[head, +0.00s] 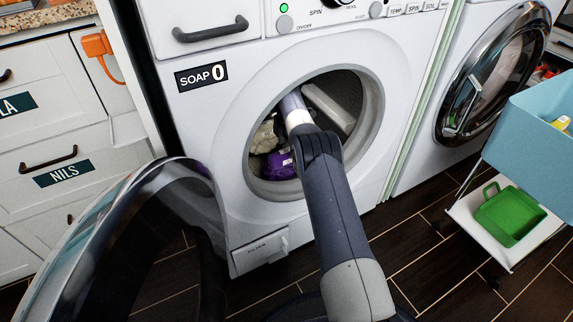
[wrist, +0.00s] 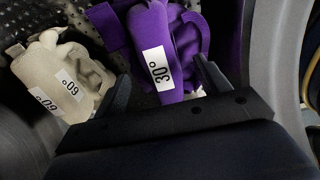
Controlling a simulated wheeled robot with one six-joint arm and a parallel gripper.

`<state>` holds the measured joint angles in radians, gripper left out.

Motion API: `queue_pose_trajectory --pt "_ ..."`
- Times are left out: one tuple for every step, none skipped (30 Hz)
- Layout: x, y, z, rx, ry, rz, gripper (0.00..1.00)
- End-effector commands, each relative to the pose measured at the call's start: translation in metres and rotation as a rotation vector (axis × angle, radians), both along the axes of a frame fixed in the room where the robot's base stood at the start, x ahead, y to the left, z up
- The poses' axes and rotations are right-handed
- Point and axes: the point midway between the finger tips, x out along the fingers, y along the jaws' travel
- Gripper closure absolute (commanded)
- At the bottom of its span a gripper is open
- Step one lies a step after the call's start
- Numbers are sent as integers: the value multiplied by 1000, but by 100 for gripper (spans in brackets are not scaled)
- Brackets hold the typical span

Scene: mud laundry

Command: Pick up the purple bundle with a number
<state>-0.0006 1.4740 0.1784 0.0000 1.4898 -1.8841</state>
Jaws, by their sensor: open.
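The purple bundle (head: 279,165) lies in the drum of the left washing machine, low in the round opening. In the wrist view the purple bundle (wrist: 178,38) carries a white label reading 30°. My gripper (wrist: 160,90) is open, with its fingers apart and the lower part of the bundle showing between them. I cannot tell whether the fingers touch it. In the head view my arm reaches into the drum and hides the gripper. A cream bundle (wrist: 62,72) with labels reading 60° lies to the left of the purple one; it also shows in the head view (head: 263,138).
The drum's rim (head: 257,182) surrounds my arm closely. The machine's open door (head: 165,170) stands at the lower left.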

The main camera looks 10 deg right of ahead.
Motion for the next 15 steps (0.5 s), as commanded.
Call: queue_pose_trajectory --pt "0 1 -11 0 1 0 29" --pt "0 1 -15 0 1 0 29" --pt "1 1 -20 0 0 0 29" --pt "1 2 -24 0 0 0 29" --pt "1 2 -28 0 0 0 29" --pt "0 2 -34 0 0 0 29" --pt "0 2 -37 0 0 0 29" --pt "0 2 -39 0 -1 0 29" --pt "1 2 -41 0 -1 0 29" --pt "1 2 -41 0 -1 0 29" --pt "1 2 -41 0 -2 0 29" --pt "1 2 -40 0 -2 0 29" --pt "1 1 -40 0 -2 0 29" --pt "1 1 -40 0 -1 0 29" --pt "1 2 -40 0 -1 0 29"
